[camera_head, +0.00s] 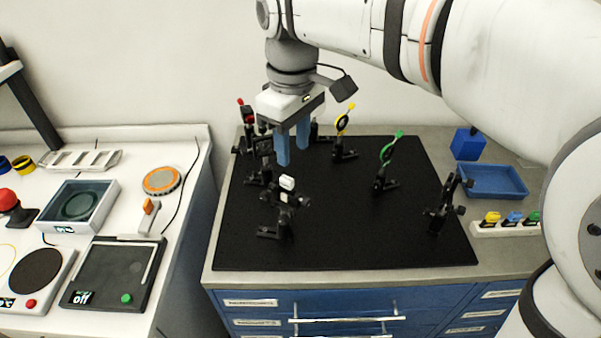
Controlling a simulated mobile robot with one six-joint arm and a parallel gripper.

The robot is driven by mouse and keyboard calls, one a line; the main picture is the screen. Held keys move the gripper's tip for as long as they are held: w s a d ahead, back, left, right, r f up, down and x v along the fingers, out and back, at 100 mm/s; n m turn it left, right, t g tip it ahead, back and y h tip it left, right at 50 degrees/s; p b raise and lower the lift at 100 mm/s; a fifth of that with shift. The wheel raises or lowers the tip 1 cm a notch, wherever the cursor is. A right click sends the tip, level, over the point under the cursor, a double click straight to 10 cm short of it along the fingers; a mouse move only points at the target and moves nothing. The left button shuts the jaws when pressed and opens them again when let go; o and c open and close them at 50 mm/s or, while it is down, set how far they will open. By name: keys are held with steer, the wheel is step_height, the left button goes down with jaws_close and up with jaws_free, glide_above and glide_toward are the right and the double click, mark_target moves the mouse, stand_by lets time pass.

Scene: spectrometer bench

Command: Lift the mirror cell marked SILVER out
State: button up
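My gripper (293,156) hangs fingers down over the left part of the black breadboard (340,230). Its two blue fingers stand apart with nothing visible between them. Below the fingertips stands a black mount (282,215) with a small white-topped block (287,183). Another dark mount (262,150) is just left of the fingers, partly hidden by them. No SILVER marking can be read at this size, so I cannot tell which piece is the mirror cell marked SILVER.
A blue tray (492,181) lies right of the board. Free board lies at front centre.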

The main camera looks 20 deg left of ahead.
mark_target(287, 178)
steer(key=shift+s+a+f, duration=0.1)
steer(key=shift+a+f, duration=0.1)
steer(key=shift+a, duration=0.25)
steer(key=shift+f, duration=0.35)
step_height(287, 178, down, 7)
steer(key=shift+a+r+p, duration=0.15)
steer(key=shift+r+p, duration=0.05)
steer(key=shift+p, duration=0.2)
steer(key=shift+c, duration=0.6)
jaws_close()
